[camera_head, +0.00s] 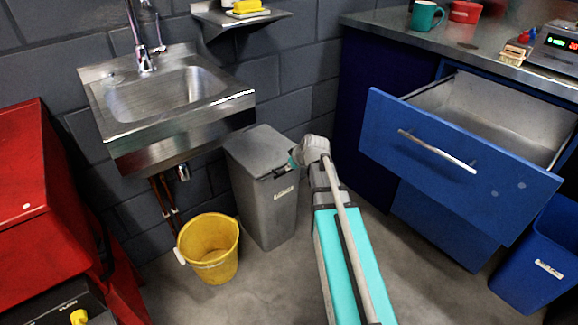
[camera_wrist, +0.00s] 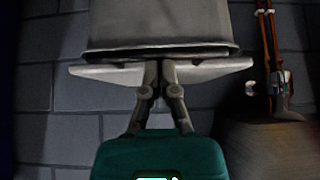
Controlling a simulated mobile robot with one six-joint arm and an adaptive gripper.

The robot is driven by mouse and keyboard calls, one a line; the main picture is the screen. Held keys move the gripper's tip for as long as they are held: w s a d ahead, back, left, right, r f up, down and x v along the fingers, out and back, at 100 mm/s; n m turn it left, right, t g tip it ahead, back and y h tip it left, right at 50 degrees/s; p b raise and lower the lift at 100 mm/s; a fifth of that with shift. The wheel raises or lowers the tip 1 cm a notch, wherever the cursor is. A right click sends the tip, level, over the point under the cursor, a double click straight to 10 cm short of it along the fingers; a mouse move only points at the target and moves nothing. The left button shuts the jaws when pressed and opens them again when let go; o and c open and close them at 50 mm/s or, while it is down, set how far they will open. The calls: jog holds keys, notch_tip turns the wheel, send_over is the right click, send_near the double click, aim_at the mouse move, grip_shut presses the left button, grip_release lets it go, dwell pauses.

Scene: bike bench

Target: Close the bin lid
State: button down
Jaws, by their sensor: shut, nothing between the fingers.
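The grey bin (camera_head: 265,212) stands on the floor against the wall. Its grey lid (camera_head: 258,147) lies over the top, down or nearly down. In the wrist view, which is upside down, the bin body (camera_wrist: 160,25) is at the top and the lid's light rim (camera_wrist: 105,73) is below it. A thin dark line runs between them; I cannot tell if it is a gap. My gripper (camera_head: 294,160) is at the lid's front right edge. Its shut, empty fingers (camera_wrist: 160,68) hide the middle of the rim; contact is unclear.
A steel sink (camera_head: 120,127) hangs left of the bin, with copper pipes (camera_head: 166,207) beneath. A yellow bucket (camera_head: 208,262) stands left of the bin. An open blue drawer (camera_head: 455,190) juts out to the right, with a blue bin (camera_head: 530,275) beyond it.

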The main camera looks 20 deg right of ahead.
jog(key=shift+s+f+b, duration=0.2)
jog(key=shift+f+b, duration=0.6)
jog(key=shift+f, duration=0.3)
jog(key=shift+s, duration=0.15)
